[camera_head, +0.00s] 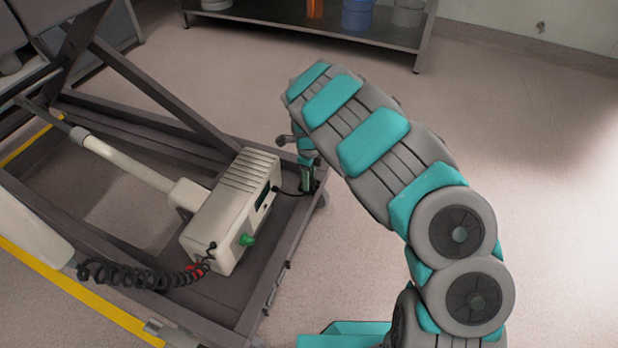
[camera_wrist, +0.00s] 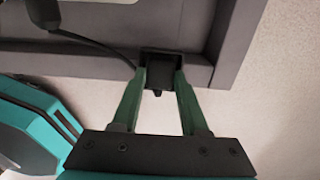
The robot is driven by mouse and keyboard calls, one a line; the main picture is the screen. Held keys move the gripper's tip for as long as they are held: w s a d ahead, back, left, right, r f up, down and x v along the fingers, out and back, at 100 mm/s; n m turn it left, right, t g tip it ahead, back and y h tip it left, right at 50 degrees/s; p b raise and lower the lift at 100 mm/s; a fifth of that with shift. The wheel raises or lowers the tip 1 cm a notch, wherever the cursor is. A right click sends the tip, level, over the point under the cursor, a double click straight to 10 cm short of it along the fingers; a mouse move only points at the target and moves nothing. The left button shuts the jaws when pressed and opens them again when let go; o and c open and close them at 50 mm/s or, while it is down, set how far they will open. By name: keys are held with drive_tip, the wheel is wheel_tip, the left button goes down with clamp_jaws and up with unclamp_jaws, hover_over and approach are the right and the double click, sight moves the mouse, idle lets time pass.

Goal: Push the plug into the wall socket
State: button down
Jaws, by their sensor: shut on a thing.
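A black block-shaped plug (camera_wrist: 161,62) with a dark cord (camera_wrist: 122,56) shows at the top of the wrist view, against the dark grey frame. The green fingers of my gripper (camera_wrist: 160,80) are closed on its two sides. In the head view my gripper (camera_head: 306,178) is low at the frame's right corner, partly hidden by my arm. A thin black cord (camera_head: 287,192) runs there from the white box (camera_head: 232,210).
The white box, with a green knob (camera_head: 247,240) and a coiled black cable (camera_head: 140,276), sits on the grey metal frame (camera_head: 262,290). A low metal shelf (camera_head: 330,30) holding containers stands at the back. The floor right of my arm is clear.

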drive_tip(key=shift+r, duration=0.1)
idle(0.3)
drive_tip(key=shift+r+p, duration=0.4)
drive_tip(key=shift+r, duration=2)
